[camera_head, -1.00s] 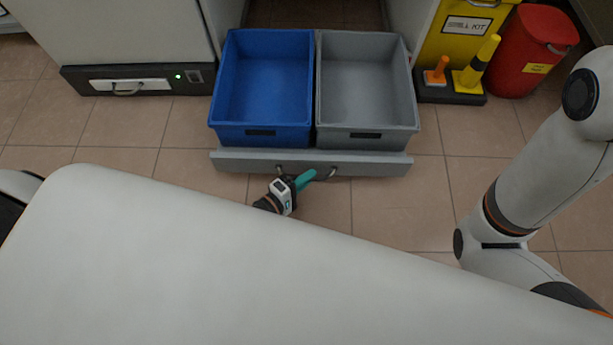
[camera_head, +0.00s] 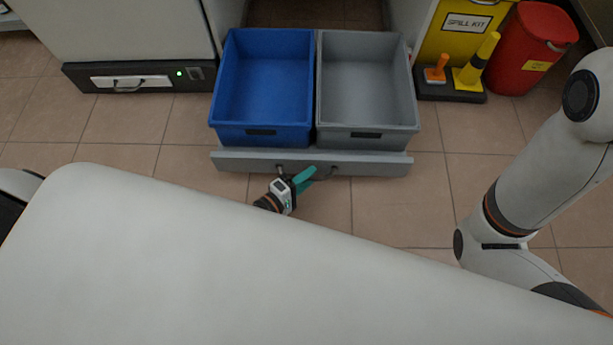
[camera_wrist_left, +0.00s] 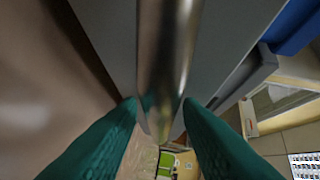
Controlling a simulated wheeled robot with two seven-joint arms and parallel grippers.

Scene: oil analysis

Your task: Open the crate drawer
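The crate drawer (camera_head: 375,164) is pulled out from the cabinet, with a blue crate (camera_head: 264,85) and a grey crate (camera_head: 366,90) side by side in it. Its metal bar handle (camera_head: 332,172) is on the front panel. My left gripper (camera_head: 314,175) is at this handle, and its teal fingers are spread. In the left wrist view the handle bar (camera_wrist_left: 168,60) runs between the fingertips (camera_wrist_left: 160,104). Whether a finger still touches the bar is unclear. My right arm shows at the right of the head view, but its gripper is not in view.
A red bin (camera_head: 528,52), a yellow spill kit box (camera_head: 455,35) and a dark tray (camera_head: 450,97) with orange and yellow items stand at the right. A cabinet with a small handled panel (camera_head: 130,82) is at the left. The tiled floor around the drawer is clear.

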